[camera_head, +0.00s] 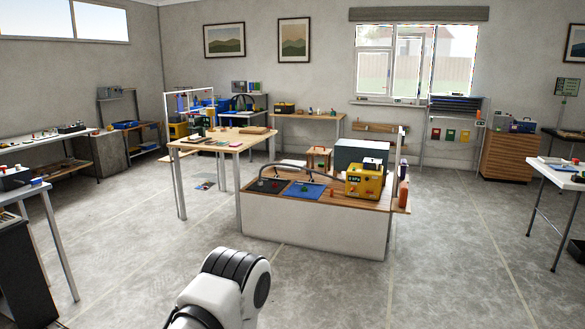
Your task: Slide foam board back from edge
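I cannot tell for sure which thing is the foam board. A flat tan board (257,130) lies near the far right edge of the wooden table (229,140). A dark flat panel (268,185) and a blue flat panel (304,191) lie side by side on the low bench (315,235), near its front edge. All are small and far off in this view. A white and black part of my arm shows at the bottom middle, well short of the bench. Neither gripper is in view.
A yellow box machine (364,181) stands on the low bench's right part, before a grey box (361,154). White tables stand at the far left (25,192) and right (562,177). The grey floor (450,260) is open in front and to the right.

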